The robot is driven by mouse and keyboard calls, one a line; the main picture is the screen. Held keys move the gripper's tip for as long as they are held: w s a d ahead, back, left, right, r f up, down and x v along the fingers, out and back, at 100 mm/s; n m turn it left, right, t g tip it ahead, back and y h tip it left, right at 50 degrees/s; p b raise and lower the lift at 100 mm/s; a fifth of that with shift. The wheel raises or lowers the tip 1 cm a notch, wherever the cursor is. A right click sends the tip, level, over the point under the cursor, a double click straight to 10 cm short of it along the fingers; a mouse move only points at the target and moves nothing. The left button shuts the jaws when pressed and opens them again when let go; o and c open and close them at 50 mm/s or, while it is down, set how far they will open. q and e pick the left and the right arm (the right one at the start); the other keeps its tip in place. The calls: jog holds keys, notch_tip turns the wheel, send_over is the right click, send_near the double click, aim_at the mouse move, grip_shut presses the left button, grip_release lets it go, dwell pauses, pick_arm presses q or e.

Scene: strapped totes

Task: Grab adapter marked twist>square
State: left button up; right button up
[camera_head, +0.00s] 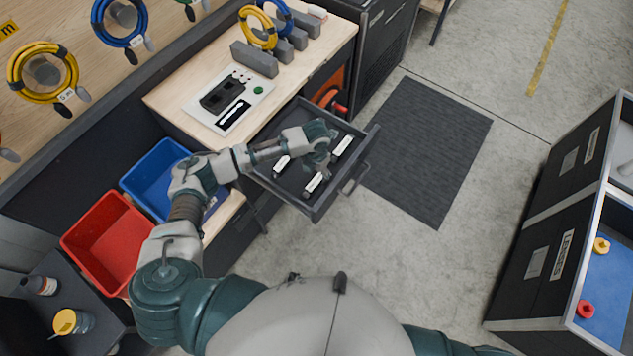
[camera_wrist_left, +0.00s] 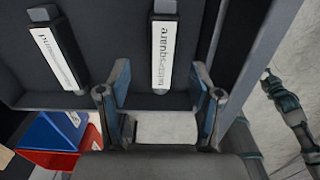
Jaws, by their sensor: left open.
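Three dark adapters with white labels lie in the open grey drawer (camera_head: 312,212): one at the left (camera_head: 281,164), one at the front (camera_head: 314,182), one at the right (camera_head: 343,146). My left gripper (camera_head: 322,166) is over the drawer among them, open. In the left wrist view, my open fingers (camera_wrist_left: 160,105) point at an adapter (camera_wrist_left: 163,52) whose label seems to end in "square"; its first word is hard to read. It lies beyond the fingertips, not held. Another labelled adapter (camera_wrist_left: 57,55) lies to its left. I cannot identify the pale patch between the fingers.
The drawer's side walls and front with its handle (camera_head: 355,180) stand close around my left gripper. A blue bin (camera_head: 150,178) and a red bin (camera_head: 105,240) are left of the drawer. The workbench (camera_head: 170,100) carries a white panel and grey blocks.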

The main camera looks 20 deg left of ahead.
aim_at(316, 180)
pick_arm(q)
jog(key=f, duration=0.5)
jog(key=shift+s+d+f, duration=0.1)
jog(key=shift+s, duration=0.1)
grip_shut()
